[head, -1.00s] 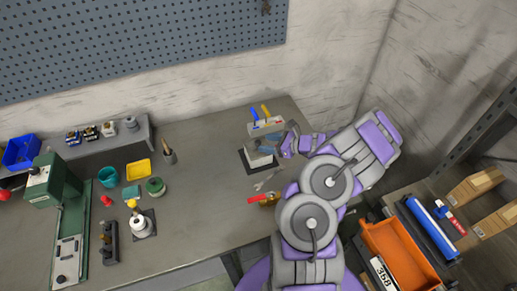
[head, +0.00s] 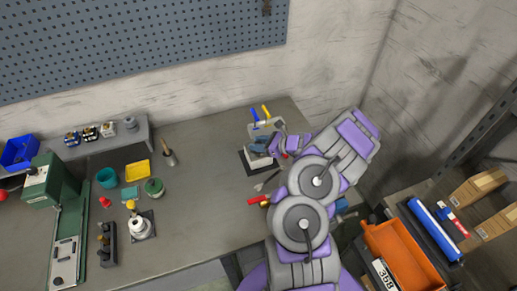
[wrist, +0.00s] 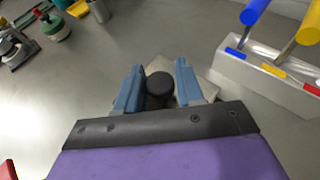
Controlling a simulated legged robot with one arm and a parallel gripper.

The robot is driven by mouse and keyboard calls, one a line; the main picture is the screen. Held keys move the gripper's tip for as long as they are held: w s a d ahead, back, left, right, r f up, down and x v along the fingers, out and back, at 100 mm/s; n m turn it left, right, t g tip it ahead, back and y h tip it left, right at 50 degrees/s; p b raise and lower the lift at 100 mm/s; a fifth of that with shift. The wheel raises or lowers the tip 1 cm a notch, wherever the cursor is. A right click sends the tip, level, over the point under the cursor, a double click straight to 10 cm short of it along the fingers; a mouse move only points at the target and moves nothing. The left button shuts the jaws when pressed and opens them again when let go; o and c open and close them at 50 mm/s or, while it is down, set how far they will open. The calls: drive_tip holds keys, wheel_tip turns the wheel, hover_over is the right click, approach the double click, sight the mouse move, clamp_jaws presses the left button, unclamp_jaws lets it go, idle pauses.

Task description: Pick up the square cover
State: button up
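The square cover looks like a pale square plate with a round black knob (wrist: 160,85). In the wrist view its plate (wrist: 205,84) shows behind and beside the fingers. My gripper (wrist: 160,72) is open, with one blue finger on each side of the knob. Whether the fingers touch the knob I cannot tell. In the head view my gripper (head: 262,143) is over a dark square base (head: 246,165) on the bench, and hides most of the cover there.
A pale block holding blue and yellow-handled tools (head: 262,126) stands just behind my gripper. A red-handled tool (head: 256,200) lies in front. Pots, a bottle and a green machine (head: 45,185) stand to the left. The middle of the bench (head: 205,205) is clear. An orange bin (head: 400,250) is at right.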

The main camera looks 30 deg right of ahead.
clamp_jaws()
drive_tip(key=shift+r, duration=0.15)
idle(0.4)
